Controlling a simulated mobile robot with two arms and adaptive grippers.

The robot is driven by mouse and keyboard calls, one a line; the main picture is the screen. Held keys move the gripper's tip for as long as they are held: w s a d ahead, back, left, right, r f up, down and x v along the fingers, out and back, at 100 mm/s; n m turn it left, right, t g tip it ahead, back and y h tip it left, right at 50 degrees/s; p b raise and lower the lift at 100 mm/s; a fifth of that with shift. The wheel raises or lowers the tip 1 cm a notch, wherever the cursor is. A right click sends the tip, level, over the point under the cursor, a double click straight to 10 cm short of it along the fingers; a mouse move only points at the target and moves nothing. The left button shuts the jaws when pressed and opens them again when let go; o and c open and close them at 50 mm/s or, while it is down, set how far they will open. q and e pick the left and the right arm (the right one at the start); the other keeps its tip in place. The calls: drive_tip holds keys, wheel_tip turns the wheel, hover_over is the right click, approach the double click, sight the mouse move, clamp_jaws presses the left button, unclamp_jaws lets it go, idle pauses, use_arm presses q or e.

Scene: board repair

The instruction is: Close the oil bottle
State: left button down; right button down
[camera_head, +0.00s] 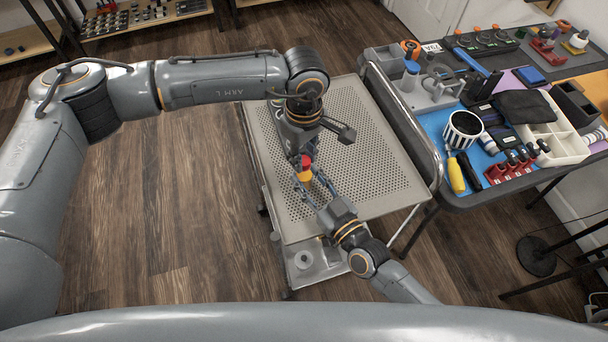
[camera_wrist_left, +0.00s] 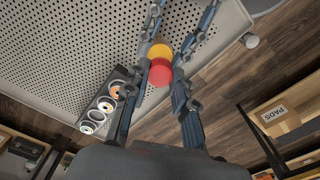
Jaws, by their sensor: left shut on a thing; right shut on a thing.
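The oil bottle shows as a yellow-orange body (camera_head: 305,175) with a red cap (camera_head: 305,161) at its top end, over the perforated tray top. In the left wrist view the red cap (camera_wrist_left: 160,73) is nearer the camera and the yellow body (camera_wrist_left: 160,51) lies just beyond it. My left gripper (camera_head: 303,158) comes from above and is shut on the red cap. My right gripper (camera_head: 318,186) reaches in from the lower right and is shut on the yellow body. The fingers hide parts of both, and whether the cap is fully seated cannot be told.
The perforated cart top (camera_head: 375,170) is mostly clear on the right. A dark holder with several round pieces (camera_wrist_left: 110,102) lies on it beside my left gripper. A side table (camera_head: 470,202) crowded with tools, a striped cup (camera_head: 463,130) and a white bin (camera_head: 565,145) stands at right.

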use_arm(q)
drive_tip(key=m, duration=1.3)
drive_tip(key=c, duration=1)
unclamp_jaws()
wheel_tip(320, 180, up, 12)
use_arm(e)
drive_tip(key=c, duration=0.8)
unclamp_jaws()
drive_tip(key=shift+o, duration=0.2)
